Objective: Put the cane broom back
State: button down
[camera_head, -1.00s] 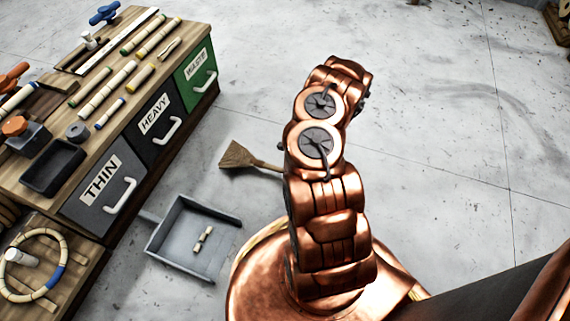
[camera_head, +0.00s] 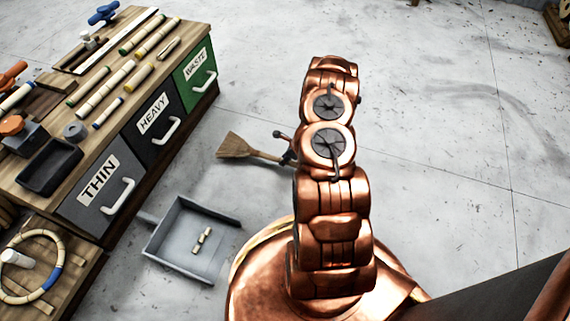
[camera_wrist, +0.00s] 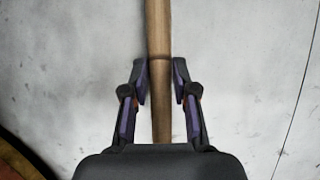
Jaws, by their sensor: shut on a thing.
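The cane broom has a straw-coloured flared head (camera_head: 234,145) that shows in the head view, left of my arm and just above the floor or on it; I cannot tell which. Its handle runs right toward my gripper (camera_head: 289,157), which is mostly hidden behind my arm. In the wrist view, the wooden handle (camera_wrist: 158,30) passes straight between the two fingers of my gripper (camera_wrist: 160,80), which are shut on it. The far end of the handle is hidden in the head view.
A grey dustpan (camera_head: 165,262) with small cane pieces (camera_head: 201,240) lies on the floor below the broom head. A workbench with drawers marked THIN (camera_head: 98,182), HEAVY (camera_head: 153,114) and WASTE (camera_head: 196,65) stands at left. The floor at right is clear.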

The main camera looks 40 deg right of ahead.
notch_tip(320, 180, down, 4)
jog(key=shift+r+b, duration=0.15)
jog(key=shift+b, duration=0.9)
jog(key=shift+r, duration=0.1)
jog(key=c, duration=0.9)
grip_release()
